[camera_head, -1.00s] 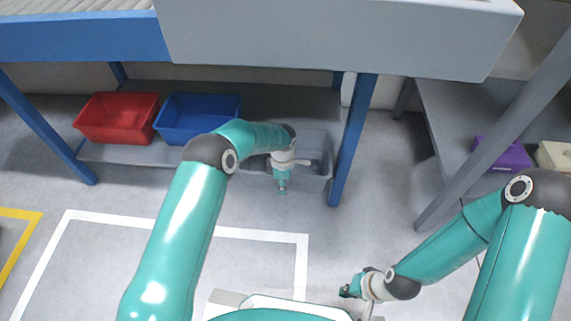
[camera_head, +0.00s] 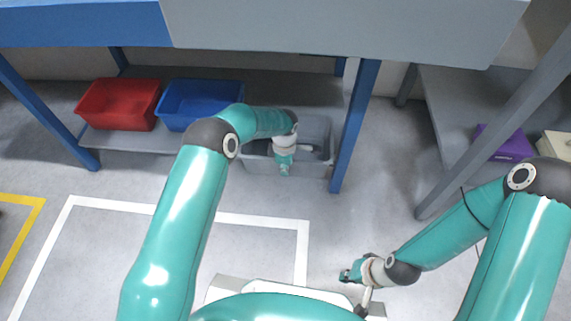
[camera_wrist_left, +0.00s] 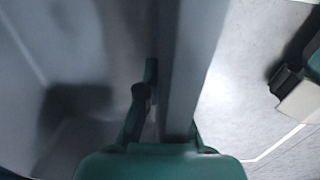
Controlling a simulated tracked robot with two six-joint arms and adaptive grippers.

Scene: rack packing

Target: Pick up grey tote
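The grey tote (camera_head: 320,170) sits on the low shelf under the conveyor, right of the blue bin, partly hidden by my left arm. My left gripper (camera_head: 285,172) points down at the tote's front wall. In the left wrist view the tote's rim (camera_wrist_left: 187,75) runs between the finger bases of my left gripper (camera_wrist_left: 165,105). One dark finger shows close beside the wall on its inner side; the other is mostly hidden by the rim, so I cannot tell whether they clamp it. My right gripper (camera_head: 345,276) is low at the front right, away from the tote; its fingers are too small to read.
A red bin (camera_head: 118,105) and a blue bin (camera_head: 198,102) stand left on the same shelf (camera_head: 130,145). A blue post (camera_head: 355,130) rises just right of the tote. A purple box (camera_head: 510,148) lies on the right rack. The floor in front is clear.

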